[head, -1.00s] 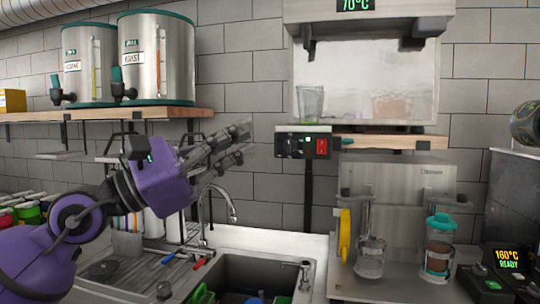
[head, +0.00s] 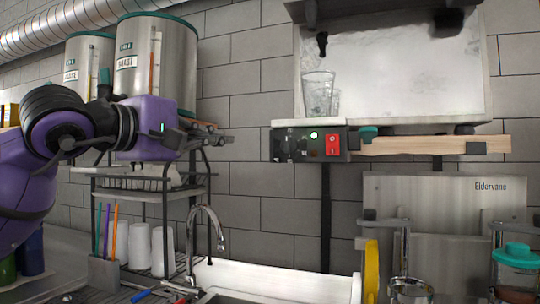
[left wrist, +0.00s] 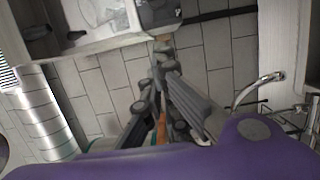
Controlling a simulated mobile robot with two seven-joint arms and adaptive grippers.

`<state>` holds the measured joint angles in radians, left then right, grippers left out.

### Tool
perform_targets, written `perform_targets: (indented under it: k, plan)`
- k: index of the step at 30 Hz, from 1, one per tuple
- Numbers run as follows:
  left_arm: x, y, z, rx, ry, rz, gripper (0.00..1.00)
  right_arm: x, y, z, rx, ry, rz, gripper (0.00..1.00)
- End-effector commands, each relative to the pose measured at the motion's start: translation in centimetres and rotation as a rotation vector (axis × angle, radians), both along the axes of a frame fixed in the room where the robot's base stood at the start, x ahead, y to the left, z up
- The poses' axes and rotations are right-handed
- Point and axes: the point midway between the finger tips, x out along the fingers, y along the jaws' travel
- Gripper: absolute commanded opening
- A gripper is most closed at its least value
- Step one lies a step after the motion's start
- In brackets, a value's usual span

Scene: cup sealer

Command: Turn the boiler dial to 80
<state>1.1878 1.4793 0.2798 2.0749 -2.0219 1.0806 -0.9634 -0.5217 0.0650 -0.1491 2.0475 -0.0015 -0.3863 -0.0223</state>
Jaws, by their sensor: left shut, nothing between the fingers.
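The boiler's control panel (head: 313,145) hangs below the metal boiler on the tiled wall, with a red switch, a lit green lamp and a dark dial (head: 290,146) at its left. The dial's setting is too small to read, and the temperature display is out of the head view. My left gripper (head: 226,138) is shut and empty, left of the panel and pointing toward it, apart in the picture. In the left wrist view its fingers (left wrist: 158,62) are together, with a dark box at the top edge beyond them. My right gripper is not in view.
A wire rack (head: 150,185) with cups stands below my left arm. A faucet (head: 205,225) rises at the sink. A clear glass (head: 319,93) stands above the panel. A wooden shelf (head: 425,145) continues right. Bare wall lies between gripper and panel.

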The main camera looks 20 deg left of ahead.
Motion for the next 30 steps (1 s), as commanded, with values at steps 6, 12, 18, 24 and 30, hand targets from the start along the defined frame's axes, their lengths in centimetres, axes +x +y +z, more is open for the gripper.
perform_targets:
  k: [6,12,18,24,30]
  plan:
    - [2.6,-0.9,0.8,-0.005,-0.004,-0.005,0.0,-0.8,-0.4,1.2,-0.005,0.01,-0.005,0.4]
    - [6.8,-2.2,0.9,-0.005,-0.005,-0.006,0.0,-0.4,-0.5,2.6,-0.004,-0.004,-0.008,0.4]
    - [9.2,-4.3,0.7,-0.001,-0.006,-0.008,0.0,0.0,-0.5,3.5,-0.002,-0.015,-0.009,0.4]
    - [9.1,-6.3,0.5,-0.001,-0.004,-0.005,0.0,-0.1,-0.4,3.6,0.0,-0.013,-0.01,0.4]
    - [9.1,-6.8,0.3,-0.002,-0.002,-0.002,0.0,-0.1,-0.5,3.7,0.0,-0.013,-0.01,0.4]
